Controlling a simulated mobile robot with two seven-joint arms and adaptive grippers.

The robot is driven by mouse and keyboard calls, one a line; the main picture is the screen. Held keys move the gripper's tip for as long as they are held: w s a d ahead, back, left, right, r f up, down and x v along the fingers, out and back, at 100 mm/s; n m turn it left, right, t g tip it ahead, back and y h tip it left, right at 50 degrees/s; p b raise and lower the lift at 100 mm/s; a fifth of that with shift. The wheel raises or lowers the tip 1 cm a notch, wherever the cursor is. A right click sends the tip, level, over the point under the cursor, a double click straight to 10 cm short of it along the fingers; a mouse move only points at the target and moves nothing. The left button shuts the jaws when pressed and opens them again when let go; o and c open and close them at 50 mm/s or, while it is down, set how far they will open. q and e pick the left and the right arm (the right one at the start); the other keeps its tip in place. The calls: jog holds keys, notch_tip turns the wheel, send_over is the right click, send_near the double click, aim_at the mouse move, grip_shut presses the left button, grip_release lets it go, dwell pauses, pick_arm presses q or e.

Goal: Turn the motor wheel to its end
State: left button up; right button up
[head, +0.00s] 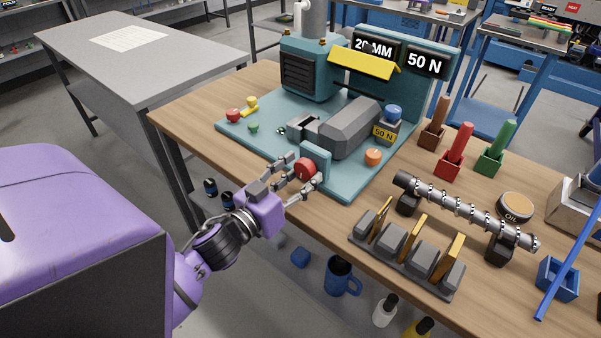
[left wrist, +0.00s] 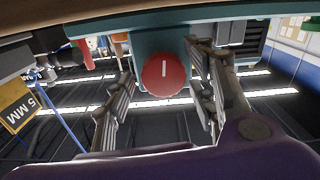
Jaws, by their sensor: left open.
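The motor wheel is a round red knob (head: 306,169) on the front of a small teal block (head: 318,157) at the machine's near edge. In the left wrist view the wheel (left wrist: 165,76) faces me, with a short white mark pointing almost straight up. My left gripper (head: 302,174) comes in from the left and is open. Its two fingers stand on either side of the wheel. In the left wrist view a gap shows beside the wheel on the left; contact on the right I cannot tell. My right gripper is not in view.
The teal machine (head: 240,125) stands on a wooden table (head: 190,104), with signs "20 MM" and "50 N". Red, yellow and green knobs sit at its left; an orange knob (head: 373,157) is right of the wheel. A block rack (head: 405,268) and a ringed screw shaft (head: 465,208) lie to the right.

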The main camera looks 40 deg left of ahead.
pick_arm(q)
jog(key=shift+w, duration=0.25)
jog(key=c, duration=1.1)
jog(key=shift+o, duration=0.2)
jog(key=shift+d, duration=0.1)
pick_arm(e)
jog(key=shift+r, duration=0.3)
